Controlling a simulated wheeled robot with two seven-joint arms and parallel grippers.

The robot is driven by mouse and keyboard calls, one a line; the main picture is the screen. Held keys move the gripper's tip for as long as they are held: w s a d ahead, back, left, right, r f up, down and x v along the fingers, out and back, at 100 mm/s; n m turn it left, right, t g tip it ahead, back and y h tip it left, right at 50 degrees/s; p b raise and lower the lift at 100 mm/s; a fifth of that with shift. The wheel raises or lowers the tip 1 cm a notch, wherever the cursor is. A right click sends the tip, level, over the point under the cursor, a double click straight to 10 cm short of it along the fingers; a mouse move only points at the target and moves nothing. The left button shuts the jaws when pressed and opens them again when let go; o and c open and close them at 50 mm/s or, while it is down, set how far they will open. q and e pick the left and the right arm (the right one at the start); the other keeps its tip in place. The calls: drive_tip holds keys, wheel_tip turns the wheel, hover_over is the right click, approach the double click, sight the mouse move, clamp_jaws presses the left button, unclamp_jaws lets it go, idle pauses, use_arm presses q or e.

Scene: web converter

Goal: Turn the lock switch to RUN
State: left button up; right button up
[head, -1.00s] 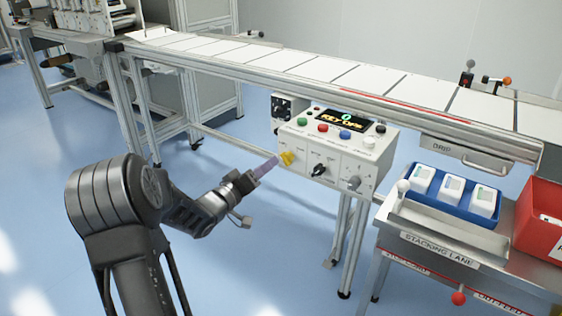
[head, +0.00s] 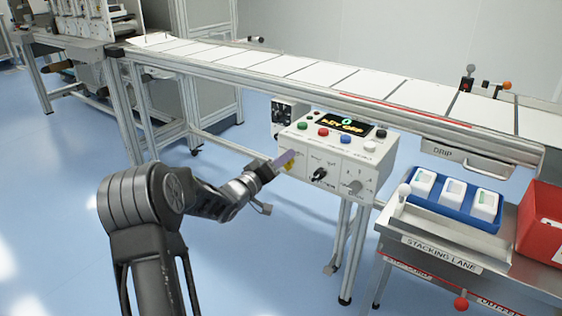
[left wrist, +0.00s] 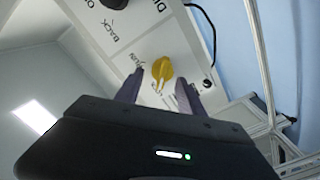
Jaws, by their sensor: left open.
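The lock switch is a yellow knob on the front of the white control box (head: 350,162). In the head view the knob (head: 289,166) is partly covered by my left gripper (head: 285,160). In the left wrist view the yellow knob (left wrist: 162,70) sits between the two purple fingers of my left gripper (left wrist: 158,92), with a gap on each side. The gripper is open and holds nothing. The box's display (head: 346,124) shows yellow text that looks like KEY OFF. My right gripper is not in view.
Coloured buttons (head: 323,132) line the box top. The conveyor (head: 300,68) runs behind. A blue tray (head: 414,199) and red bin (head: 543,215) stand at right.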

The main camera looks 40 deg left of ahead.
use_arm(q)
clamp_jaws()
idle(0.4)
drive_tip(key=shift+m, duration=0.3)
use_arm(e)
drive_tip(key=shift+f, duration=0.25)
use_arm(q)
drive_tip(key=m+b, duration=0.3)
drive_tip(key=m, duration=0.2)
drive_tip(key=shift+d+b, duration=0.4)
drive_tip(key=m+b, duration=0.2)
drive_tip(key=m, duration=0.1)
drive_tip(key=m+b, duration=0.1)
drive_tip(key=shift+d+m, duration=0.3)
drive_tip(key=m+b, duration=0.4)
drive_tip(key=m, duration=0.1)
drive_tip(key=shift+d+f+b, duration=0.15)
drive_tip(key=shift+d+b, duration=0.2)
drive_tip(key=shift+d, duration=0.05)
drive_tip(key=shift+d+m+b, duration=0.1)
drive_tip(key=shift+m+b, duration=0.8)
drive_tip(key=shift+m, duration=0.5)
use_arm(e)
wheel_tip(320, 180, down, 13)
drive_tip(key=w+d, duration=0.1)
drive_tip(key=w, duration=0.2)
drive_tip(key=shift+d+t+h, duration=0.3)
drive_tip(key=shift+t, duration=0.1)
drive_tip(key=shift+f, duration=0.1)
